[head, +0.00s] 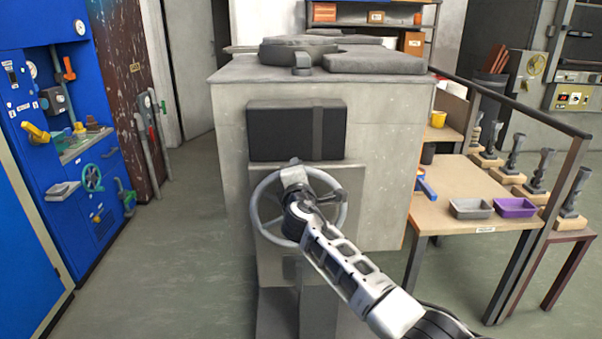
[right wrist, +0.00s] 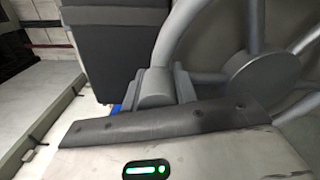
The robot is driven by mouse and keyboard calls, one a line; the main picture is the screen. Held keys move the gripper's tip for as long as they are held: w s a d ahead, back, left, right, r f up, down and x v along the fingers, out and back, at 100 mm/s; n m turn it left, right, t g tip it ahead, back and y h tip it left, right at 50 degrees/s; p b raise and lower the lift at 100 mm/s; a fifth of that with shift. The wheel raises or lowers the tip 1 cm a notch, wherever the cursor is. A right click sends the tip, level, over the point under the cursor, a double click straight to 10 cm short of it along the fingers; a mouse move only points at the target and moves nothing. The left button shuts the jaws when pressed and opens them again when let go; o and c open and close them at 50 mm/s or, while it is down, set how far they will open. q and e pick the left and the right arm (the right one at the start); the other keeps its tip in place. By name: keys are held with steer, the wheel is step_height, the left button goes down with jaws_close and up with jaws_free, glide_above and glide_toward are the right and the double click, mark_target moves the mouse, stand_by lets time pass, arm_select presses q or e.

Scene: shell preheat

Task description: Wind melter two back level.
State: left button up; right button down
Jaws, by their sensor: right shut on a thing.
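The melter (head: 385,150), a large pale grey block-shaped body with round dark lids (head: 300,52) on top, stands straight ahead in the head view. It looks upright. On its front is a grey spoked handwheel (head: 257,205), below a dark rectangular panel (head: 275,133). My right gripper (head: 294,166) is at the top of the handwheel, shut on its rim. The right wrist view shows the wheel's rim and spokes (right wrist: 185,35) close up, with my right gripper (right wrist: 156,88) at the rim. My arm covers part of the hub. My left gripper is not in view.
A blue panel cabinet (head: 40,80) with valves and gauges stands at the left. The floor at left is clear.

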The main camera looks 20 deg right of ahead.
steer(key=shift+r, duration=0.3)
steer(key=c, duration=1.1)
jaws_free()
steer(key=shift+f, duration=0.15)
steer(key=v, duration=1.6)
